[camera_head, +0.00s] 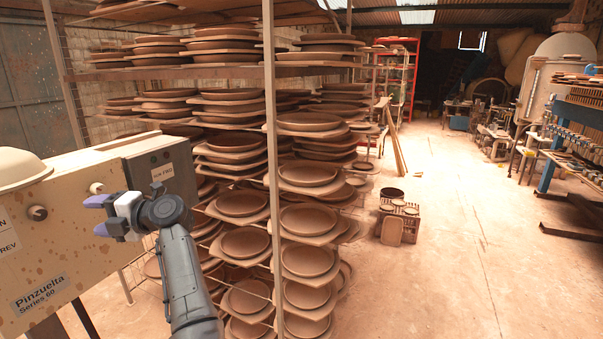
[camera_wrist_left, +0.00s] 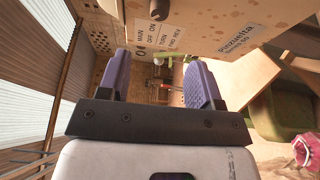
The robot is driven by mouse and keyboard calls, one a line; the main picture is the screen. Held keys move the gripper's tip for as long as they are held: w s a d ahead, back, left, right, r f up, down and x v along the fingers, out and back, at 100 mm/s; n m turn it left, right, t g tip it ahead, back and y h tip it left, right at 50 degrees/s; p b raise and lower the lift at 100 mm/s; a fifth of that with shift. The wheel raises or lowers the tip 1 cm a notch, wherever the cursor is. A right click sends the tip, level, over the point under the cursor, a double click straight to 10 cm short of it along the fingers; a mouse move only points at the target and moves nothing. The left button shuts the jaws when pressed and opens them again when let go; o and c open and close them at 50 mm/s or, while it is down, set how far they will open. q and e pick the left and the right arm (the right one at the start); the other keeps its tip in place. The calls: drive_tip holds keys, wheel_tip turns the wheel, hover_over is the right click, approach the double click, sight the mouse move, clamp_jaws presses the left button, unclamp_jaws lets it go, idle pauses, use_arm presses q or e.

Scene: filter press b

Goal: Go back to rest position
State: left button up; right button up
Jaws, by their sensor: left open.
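My left gripper (camera_head: 99,215) is in the lower left of the head view, with its arm coming up from the bottom edge. Its two purple fingers point left, in front of the cream machine panel (camera_head: 82,250) marked "Pinzuelta Series 60". In the left wrist view the fingers (camera_wrist_left: 158,72) stand apart with nothing between them. The panel (camera_wrist_left: 225,20) with its labels fills the top right of that view. Whether the gripper touches the panel cannot be told; no knob is between the fingers. My right gripper is not in view.
A tall rack (camera_head: 271,150) stacked with clay plates stands close to the right of my left arm. A grey box (camera_head: 160,172) adjoins the panel. Small crates (camera_head: 398,213) sit on the floor beyond. The floor (camera_head: 460,240) at right is open, with a workbench (camera_head: 575,150) at its far right.

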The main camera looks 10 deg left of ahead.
use_arm(q)
drive_tip(key=w+d+r+m+t+y, duration=0.25)
drive_tip(key=w+r+m+t, duration=0.6)
drive_tip(key=t, duration=0.65)
drive_tip(key=s+d+r+m+t+h, duration=0.3)
drive_tip(key=d+r+m+t+h, duration=0.25)
drive_tip(key=m+h, duration=0.4)
drive_tip(key=s+d+r+m+t+h, duration=0.3)
drive_tip(key=d+r+m+t+h, duration=0.2)
drive_tip(key=m+t+h, duration=0.45)
drive_tip(key=s+d+f+m+g, duration=0.4)
drive_tip(key=s+d+f+g, duration=0.15)
drive_tip(key=f, duration=0.85)
drive_tip(key=s+d+f+m+g, duration=0.45)
drive_tip(key=s+f, duration=0.25)
drive_tip(key=f, duration=0.7)
drive_tip(key=s+d+f+m+g, duration=0.3)
drive_tip(key=s+d+f+g, duration=0.25)
drive_tip(key=f, duration=0.95)
drive_tip(key=s+d+f+m+g+h, duration=0.15)
drive_tip(key=s+f+g, duration=0.55)
drive_tip(key=s+f, duration=1.55)
wheel_tip(320, 180, up, 18)
drive_tip(key=s+p, duration=0.1)
drive_tip(key=p, duration=1.6)
drive_tip(key=shift+d+f, duration=0.15)
drive_tip(key=shift+d, duration=0.3)
